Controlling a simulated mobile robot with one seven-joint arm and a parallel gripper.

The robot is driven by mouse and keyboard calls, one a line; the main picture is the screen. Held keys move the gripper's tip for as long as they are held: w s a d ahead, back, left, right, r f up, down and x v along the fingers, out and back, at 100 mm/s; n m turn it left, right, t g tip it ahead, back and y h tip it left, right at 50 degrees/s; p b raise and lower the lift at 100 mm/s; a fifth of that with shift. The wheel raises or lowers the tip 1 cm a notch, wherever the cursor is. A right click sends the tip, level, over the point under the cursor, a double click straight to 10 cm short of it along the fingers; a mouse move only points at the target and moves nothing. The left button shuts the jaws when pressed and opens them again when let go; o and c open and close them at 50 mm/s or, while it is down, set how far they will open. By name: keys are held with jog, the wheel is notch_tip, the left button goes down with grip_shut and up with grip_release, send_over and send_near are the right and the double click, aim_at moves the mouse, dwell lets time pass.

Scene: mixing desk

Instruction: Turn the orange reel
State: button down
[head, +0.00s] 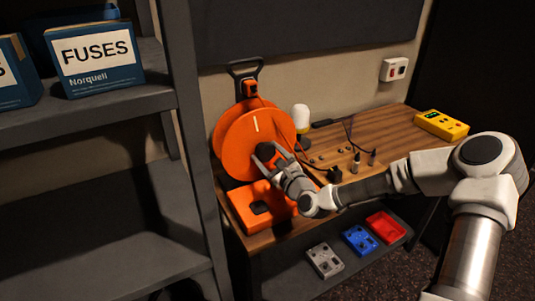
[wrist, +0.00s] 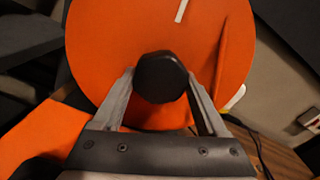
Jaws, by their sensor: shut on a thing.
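The orange reel (head: 236,135) stands upright on its orange base (head: 240,212) at the left end of the wooden desk. A short pale mark (head: 255,125) shows on its face, above the hub; in the wrist view it is at the top (wrist: 181,10). A dark knob (wrist: 161,77) sticks out from the reel's face (wrist: 110,50). My gripper (head: 266,153) is at the front of the reel, shut on the knob, with one finger on each side of it in the wrist view (wrist: 161,88). My gripper partly hides the knob in the head view.
A grey shelf post (head: 195,130) stands close at the left, beside shelves with fuse boxes (head: 95,55). Small connectors and cables (head: 355,160) lie on the desk (head: 385,125), a yellow box (head: 441,124) at its right. Grey, blue and red boxes (head: 359,240) sit below.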

jog(key=shift+r, duration=0.1)
grip_release()
jog(key=v, duration=1.7)
jog(key=shift+s, duration=0.2)
